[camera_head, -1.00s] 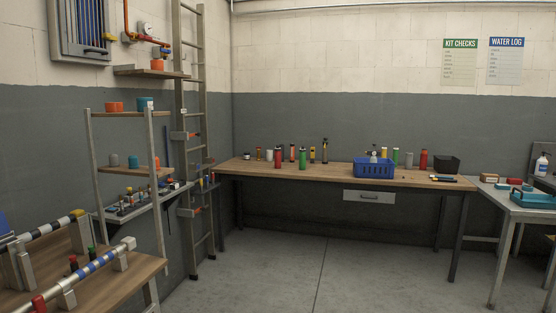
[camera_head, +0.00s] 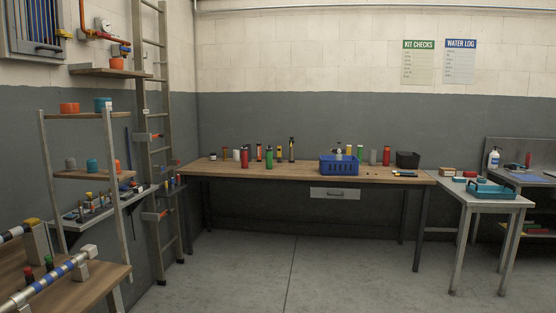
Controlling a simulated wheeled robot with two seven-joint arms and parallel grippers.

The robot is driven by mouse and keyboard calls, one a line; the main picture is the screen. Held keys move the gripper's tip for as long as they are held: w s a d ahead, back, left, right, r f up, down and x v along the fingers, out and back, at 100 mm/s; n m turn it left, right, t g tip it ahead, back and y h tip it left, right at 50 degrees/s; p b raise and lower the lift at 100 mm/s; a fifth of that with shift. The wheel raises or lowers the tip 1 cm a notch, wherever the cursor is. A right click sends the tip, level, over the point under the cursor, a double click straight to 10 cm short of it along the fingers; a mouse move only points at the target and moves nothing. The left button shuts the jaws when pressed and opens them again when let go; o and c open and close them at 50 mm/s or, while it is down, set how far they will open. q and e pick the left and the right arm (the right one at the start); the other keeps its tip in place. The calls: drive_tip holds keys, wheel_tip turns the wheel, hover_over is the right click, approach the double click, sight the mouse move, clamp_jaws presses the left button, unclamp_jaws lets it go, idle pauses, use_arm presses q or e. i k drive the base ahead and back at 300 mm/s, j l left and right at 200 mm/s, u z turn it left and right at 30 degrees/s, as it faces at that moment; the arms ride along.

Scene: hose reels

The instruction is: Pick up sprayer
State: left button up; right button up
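A white bottle with a dark top and a blue label (camera_head: 494,158) stands upright at the right, by the back of the metal tables; it looks like a spray or pump bottle, but it is too small to be sure. Another pale bottle top (camera_head: 338,153) shows above the blue basket (camera_head: 339,169) on the long workbench, its lower part hidden by the basket. I cannot tell which of these is the sprayer. Neither of my grippers is in view.
The long wooden workbench (camera_head: 232,172) along the back wall carries several upright bottles and a black bin (camera_head: 407,160). A small metal table (camera_head: 478,196) with a teal tray (camera_head: 492,191) stands at right. Shelves and a ladder (camera_head: 145,110) line the left. The middle floor is clear.

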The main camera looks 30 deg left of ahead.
sight(338, 155)
drive_tip(key=i+j+u, duration=0.3)
drive_tip(key=i, duration=0.3)
drive_tip(key=i+j+u, duration=0.3)
drive_tip(key=i, duration=0.3)
drive_tip(key=i+u, duration=0.35)
drive_tip(key=i, duration=2.5)
